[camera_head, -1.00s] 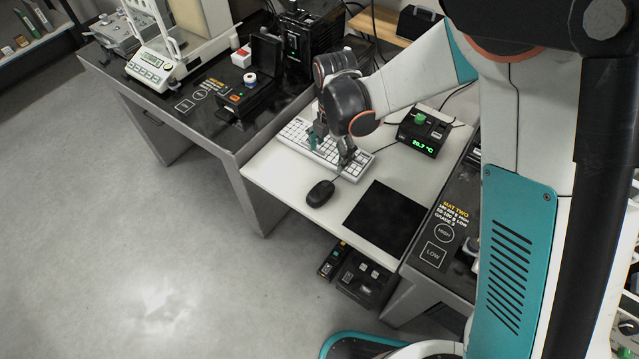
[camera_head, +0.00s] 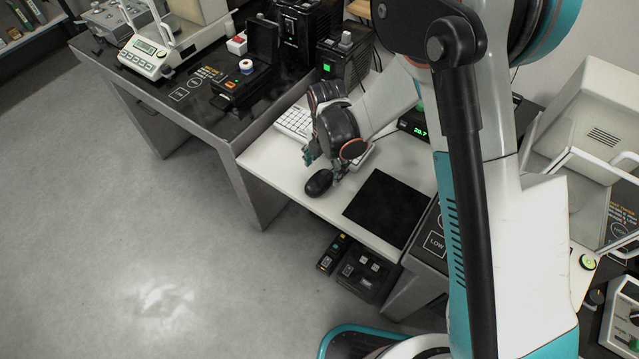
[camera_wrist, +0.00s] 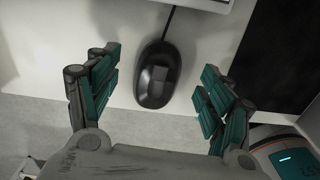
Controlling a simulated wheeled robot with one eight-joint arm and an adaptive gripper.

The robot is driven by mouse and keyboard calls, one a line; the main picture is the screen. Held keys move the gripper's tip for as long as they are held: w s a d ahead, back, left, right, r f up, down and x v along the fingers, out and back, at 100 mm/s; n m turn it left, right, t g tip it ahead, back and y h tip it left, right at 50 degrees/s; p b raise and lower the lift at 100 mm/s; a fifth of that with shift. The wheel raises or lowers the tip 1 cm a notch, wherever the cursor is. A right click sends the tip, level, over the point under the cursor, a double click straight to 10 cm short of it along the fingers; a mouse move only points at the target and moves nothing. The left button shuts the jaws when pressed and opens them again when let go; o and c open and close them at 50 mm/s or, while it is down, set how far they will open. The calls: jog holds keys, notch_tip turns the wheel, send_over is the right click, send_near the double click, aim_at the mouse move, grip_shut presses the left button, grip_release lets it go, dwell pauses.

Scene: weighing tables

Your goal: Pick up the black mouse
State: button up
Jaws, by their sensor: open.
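The black mouse (camera_head: 318,183) lies on the white table near its front edge, left of the black mat. In the wrist view the mouse (camera_wrist: 156,76) sits between and a little beyond the two teal fingers, with its cable running away from me. My gripper (camera_wrist: 159,95) is open and empty, with a finger on either side of the mouse's line. In the head view my gripper (camera_head: 325,163) is just behind and above the mouse; whether it touches the mouse cannot be told there.
The white keyboard (camera_head: 293,122) lies behind my gripper, partly hidden by it. The black mat (camera_head: 388,208) is right of the mouse. A thermometer box (camera_head: 414,124) with a green display stands at the back. The white table's edge (camera_head: 290,198) is close to the mouse.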

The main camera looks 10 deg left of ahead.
aim_at(326, 172)
notch_tip(326, 172, down, 3)
jog(key=shift+f+b, duration=0.15)
jog(key=shift+b, duration=0.3)
jog(key=c, duration=1.2)
